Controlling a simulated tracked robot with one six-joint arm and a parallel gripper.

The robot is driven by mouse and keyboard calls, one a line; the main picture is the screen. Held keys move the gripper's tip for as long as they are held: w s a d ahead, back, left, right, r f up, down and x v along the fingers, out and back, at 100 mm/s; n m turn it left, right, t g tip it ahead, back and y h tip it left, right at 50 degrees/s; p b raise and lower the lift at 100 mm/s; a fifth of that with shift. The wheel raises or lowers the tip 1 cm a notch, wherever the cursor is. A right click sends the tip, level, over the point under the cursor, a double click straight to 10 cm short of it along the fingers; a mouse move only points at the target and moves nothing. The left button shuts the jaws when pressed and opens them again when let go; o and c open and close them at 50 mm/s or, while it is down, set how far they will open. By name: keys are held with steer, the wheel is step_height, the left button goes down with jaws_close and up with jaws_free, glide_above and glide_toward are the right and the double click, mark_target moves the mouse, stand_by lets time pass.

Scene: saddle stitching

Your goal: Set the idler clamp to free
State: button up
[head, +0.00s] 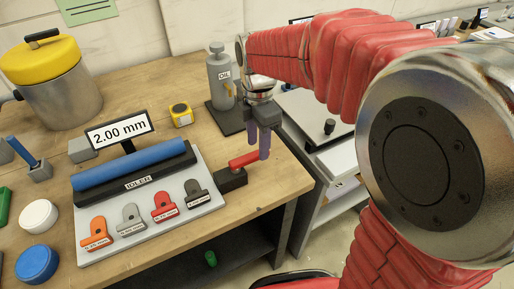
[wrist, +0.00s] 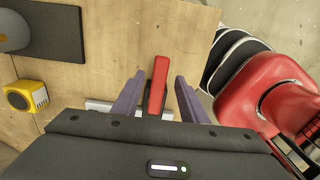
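The idler clamp is a red lever (head: 246,159) on a black block (head: 231,180) at the right edge of the idler plate. The lever points right, toward the table's edge. My gripper (head: 258,152) is at the lever's outer end, fingers pointing down. In the wrist view the red lever (wrist: 160,77) lies between my two purple fingers, with a gap on each side. The gripper is open. The blue idler roller (head: 130,166) sits behind the IDLER label. I see no readable free or locked marking on the clamp.
A sign (head: 120,131) reads 2.00 mm. Several coloured gauge tags lie on the grey plate (head: 150,233).

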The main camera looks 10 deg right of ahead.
step_height(320, 180, up, 11)
steer(key=shift+r, duration=0.2)
steer(key=shift+s, duration=0.1)
stand_by(0.5)
steer(key=m+t, duration=0.2)
steer(key=m, duration=1.1)
glide_toward(257, 151)
steer(key=s+d, duration=0.2)
steer(key=s+d+m+t, duration=0.1)
steer(key=s+d+m, duration=0.2)
steer(key=s, duration=0.3)
steer(key=s+d+m+t, duration=0.2)
steer(key=s+d+m, duration=0.1)
steer(key=s+m, duration=0.3)
steer(key=shift+s+d+t, duration=0.3)
steer(key=shift+s, duration=0.35)
steer(key=shift+f, duration=0.1)
